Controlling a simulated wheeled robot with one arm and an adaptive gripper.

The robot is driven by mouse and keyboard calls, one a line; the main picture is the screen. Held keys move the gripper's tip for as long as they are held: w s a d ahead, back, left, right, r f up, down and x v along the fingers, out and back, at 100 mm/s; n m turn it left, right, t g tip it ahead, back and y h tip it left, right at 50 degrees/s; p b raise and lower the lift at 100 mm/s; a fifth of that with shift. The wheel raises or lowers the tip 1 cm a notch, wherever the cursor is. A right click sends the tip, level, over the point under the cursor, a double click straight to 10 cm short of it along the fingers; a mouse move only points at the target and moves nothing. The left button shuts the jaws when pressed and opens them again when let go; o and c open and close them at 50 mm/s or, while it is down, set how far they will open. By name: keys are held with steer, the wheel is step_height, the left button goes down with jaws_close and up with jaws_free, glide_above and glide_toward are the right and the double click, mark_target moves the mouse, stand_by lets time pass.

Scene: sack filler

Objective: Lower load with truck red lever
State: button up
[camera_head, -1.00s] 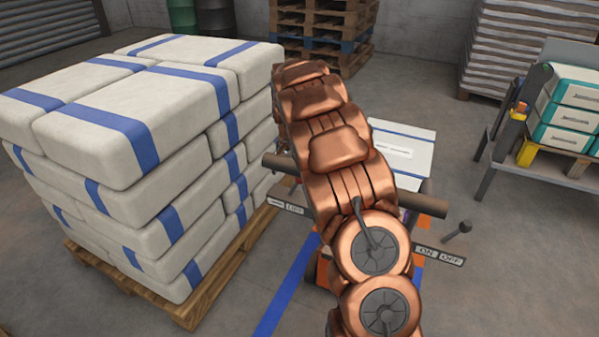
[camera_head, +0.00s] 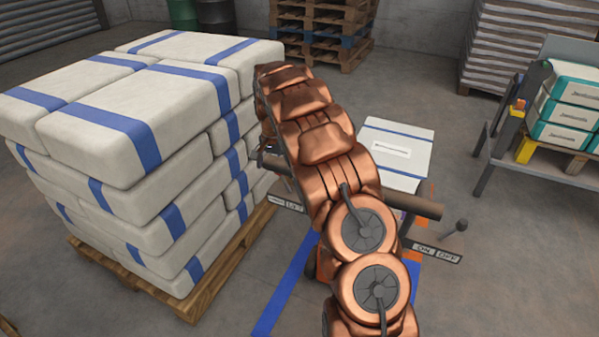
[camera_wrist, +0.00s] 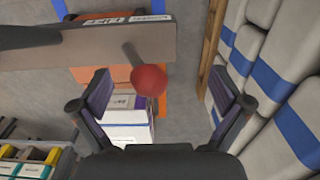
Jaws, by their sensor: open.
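The red lever's round red knob (camera_wrist: 149,81) sits on a dark stem below the grey panel (camera_wrist: 90,45) of the truck in the wrist view. My gripper (camera_wrist: 163,92) is open, with one finger on each side of the knob and no visible contact. The panel's label appears upside down there. In the head view my arm hides the red lever and my gripper. The truck's handlebar (camera_head: 425,205) shows right of my arm.
A tall pallet stack of white sacks (camera_head: 125,120) stands close on the left; its sacks also line the right of the wrist view (camera_wrist: 275,85). A black-knobbed lever (camera_head: 458,229) stands by the ON/OFF plate (camera_head: 437,251). A rack with teal-white packs (camera_head: 565,115) is at right.

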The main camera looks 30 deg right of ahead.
steer(key=shift+s+d, duration=0.3)
steer(key=shift+s, duration=0.15)
steer(key=shift+r+p, duration=1.5)
steer(key=shift+r, duration=2.5)
